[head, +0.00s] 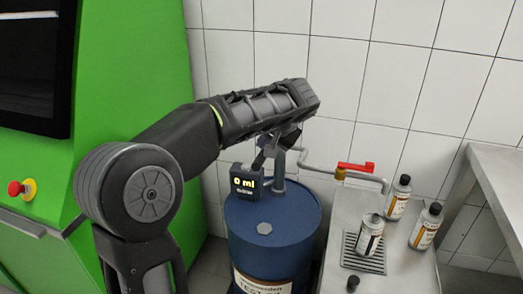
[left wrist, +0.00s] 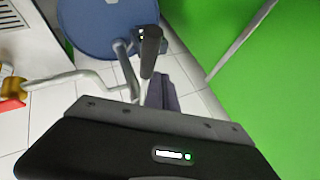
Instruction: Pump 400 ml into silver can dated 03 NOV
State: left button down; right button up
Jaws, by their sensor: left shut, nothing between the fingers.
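A silver can (head: 369,236) without a black cap stands on the grate under the spout. Two more silver cans with black caps, one at the back (head: 397,197) and one at the right (head: 426,227), stand beside it; their dates are too small to read. The pump (head: 279,172) rises from a blue drum (head: 270,235). Its display (head: 244,183) reads 0 ml. A red valve handle (head: 356,167) sits on the outlet pipe. My left gripper (head: 274,142) is shut and empty at the pump's top; whether it touches is unclear. The left wrist view also shows the drum (left wrist: 100,25). My right gripper is not in view.
The steel bench (head: 395,262) holds the cans, with a loose black cap (head: 353,283) at its front. A green machine (head: 130,60) with a red button (head: 15,188) stands at the left. Another steel table (head: 497,180) stands at the right. White tiled wall lies behind.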

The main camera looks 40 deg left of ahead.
pick_arm(q)
jog(key=shift+r, duration=0.15)
jog(key=r+p, duration=0.2)
jog(key=r, duration=0.1)
jog(key=r+p, duration=0.2)
jog(key=shift+w, duration=0.25)
dwell(1.0)
